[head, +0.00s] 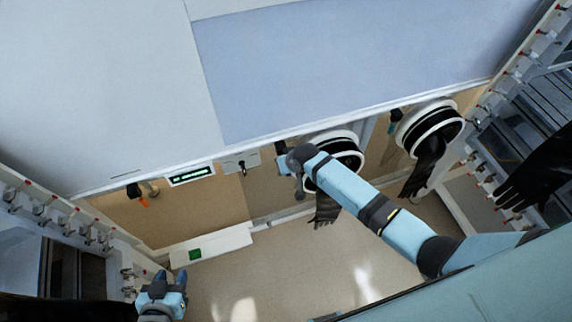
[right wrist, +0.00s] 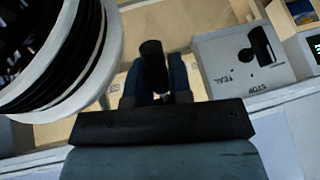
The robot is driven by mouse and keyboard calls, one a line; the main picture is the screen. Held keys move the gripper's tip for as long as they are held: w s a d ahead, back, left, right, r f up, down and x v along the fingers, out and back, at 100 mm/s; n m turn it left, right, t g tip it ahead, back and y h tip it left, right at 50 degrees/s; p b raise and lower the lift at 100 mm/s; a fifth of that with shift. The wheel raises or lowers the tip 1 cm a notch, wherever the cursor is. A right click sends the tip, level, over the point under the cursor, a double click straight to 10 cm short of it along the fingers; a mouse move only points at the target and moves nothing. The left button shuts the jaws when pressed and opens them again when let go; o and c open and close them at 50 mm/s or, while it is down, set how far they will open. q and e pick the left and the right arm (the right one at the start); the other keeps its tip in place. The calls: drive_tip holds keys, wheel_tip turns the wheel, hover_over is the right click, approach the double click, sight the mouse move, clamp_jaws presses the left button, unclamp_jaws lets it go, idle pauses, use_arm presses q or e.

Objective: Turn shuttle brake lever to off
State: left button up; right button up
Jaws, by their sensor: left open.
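My right gripper (right wrist: 154,92) is at the wall panel, with its two dark fingers on either side of a black upright handle (right wrist: 151,55). I cannot tell whether the fingers touch the handle, or whether it is the brake lever. In the head view the right arm's wrist hides most of this spot; a dark piece (head: 281,147) shows beside it. A grey switch box (right wrist: 240,58) with a black knob and lettering including "STOP" is right of the gripper; it also shows in the head view (head: 240,162). My left gripper (head: 163,281) is open and empty at lower left.
A round white-rimmed glove port (head: 346,137) with a hanging black glove is close beside the right gripper, another port (head: 405,137) farther right. A lit display (head: 190,175) and an orange-tipped handle (head: 142,197) are to the left. A white ledge (head: 221,243) runs below. The floor between is clear.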

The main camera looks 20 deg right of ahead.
drive_tip(key=o, duration=0.3)
drive_tip(key=shift+o, duration=0.2)
drive_tip(key=shift+r, duration=0.1)
drive_tip(key=v, duration=1.3)
drive_tip(key=shift+s+r, duration=0.2)
drive_tip(key=shift+r, duration=0.05)
